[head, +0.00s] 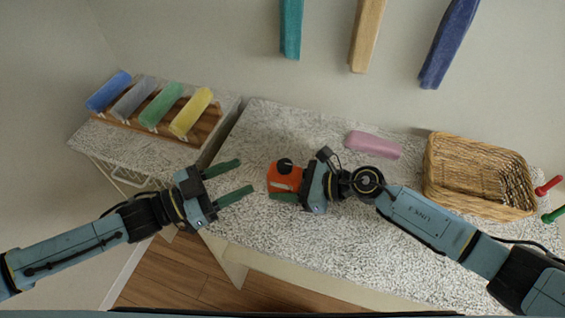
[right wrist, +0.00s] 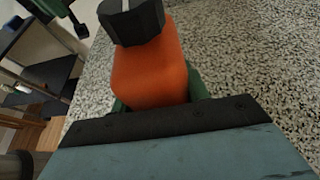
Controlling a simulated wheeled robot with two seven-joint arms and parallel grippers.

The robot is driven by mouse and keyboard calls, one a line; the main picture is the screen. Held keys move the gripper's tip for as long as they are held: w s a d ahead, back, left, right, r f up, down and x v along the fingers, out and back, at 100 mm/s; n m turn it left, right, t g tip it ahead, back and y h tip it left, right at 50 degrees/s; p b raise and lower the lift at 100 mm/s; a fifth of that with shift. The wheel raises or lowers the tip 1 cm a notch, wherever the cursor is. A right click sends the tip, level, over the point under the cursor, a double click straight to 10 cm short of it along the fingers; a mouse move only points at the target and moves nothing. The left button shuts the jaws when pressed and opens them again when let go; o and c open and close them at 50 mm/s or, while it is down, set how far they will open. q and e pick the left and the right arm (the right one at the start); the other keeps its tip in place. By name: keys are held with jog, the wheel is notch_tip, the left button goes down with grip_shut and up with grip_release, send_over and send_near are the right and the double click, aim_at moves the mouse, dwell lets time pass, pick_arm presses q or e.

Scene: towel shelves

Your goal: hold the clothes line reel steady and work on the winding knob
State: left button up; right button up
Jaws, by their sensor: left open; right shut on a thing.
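The clothes line reel is an orange box (head: 284,178) on the speckled counter, with a black winding knob (head: 285,164) on it. My right gripper (head: 286,190) is shut on the orange reel from the right. In the right wrist view the orange body (right wrist: 152,70) sits between the green fingers, with the black ribbed knob (right wrist: 131,20) and its white mark at the far end. My left gripper (head: 237,180) is open and empty, its green fingers pointing at the reel from the left, a short gap away.
A pink folded towel (head: 373,145) and a wicker basket (head: 478,149) are behind and right on the counter (head: 330,250). Rolled towels lie on a wooden rack (head: 205,132) at the left. Red (head: 549,186) and green (head: 553,215) handles show at the right edge. Towels hang on the wall.

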aim_at(278, 168)
pick_arm(q)
jog(key=w+d, duration=0.1)
jog(key=d, duration=0.2)
jog(key=w+d+n+t, duration=0.1)
jog(key=d, duration=0.3)
jog(key=w+d+n+y, duration=0.1)
jog(key=w+d, duration=0.1)
jog(key=d, duration=0.1)
jog(key=shift+d+f+t, duration=0.1)
jog(key=shift+d+t, duration=0.2)
jog(key=c, duration=1)
jog(key=shift+o, duration=0.2)
jog(key=shift+m+g, duration=0.3)
jog(key=shift+g, duration=0.1)
jog(key=shift+g+h, duration=0.4)
